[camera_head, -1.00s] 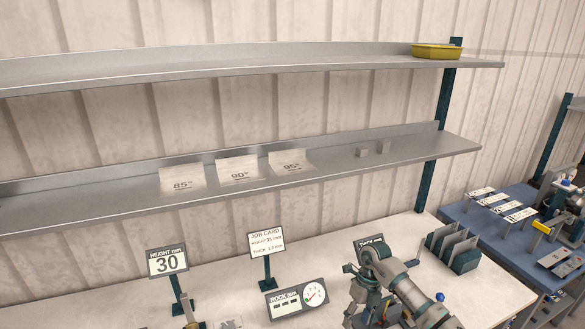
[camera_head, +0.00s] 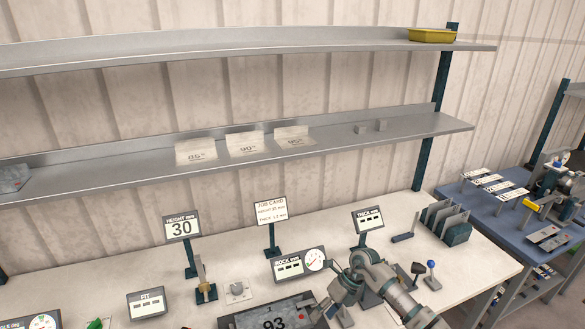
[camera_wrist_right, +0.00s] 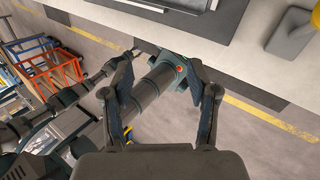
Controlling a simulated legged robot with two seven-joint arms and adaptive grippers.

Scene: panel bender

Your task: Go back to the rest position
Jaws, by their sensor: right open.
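My left gripper does not show in the head view.
The bench (camera_head: 400,225) carries the height sign (camera_head: 181,228), job card (camera_head: 270,211), rock gauge (camera_head: 298,264), thickness sign (camera_head: 368,219) and a plate rack (camera_head: 446,222). Two shelves (camera_head: 330,145) run behind. A blue table (camera_head: 480,205) stands at the right.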

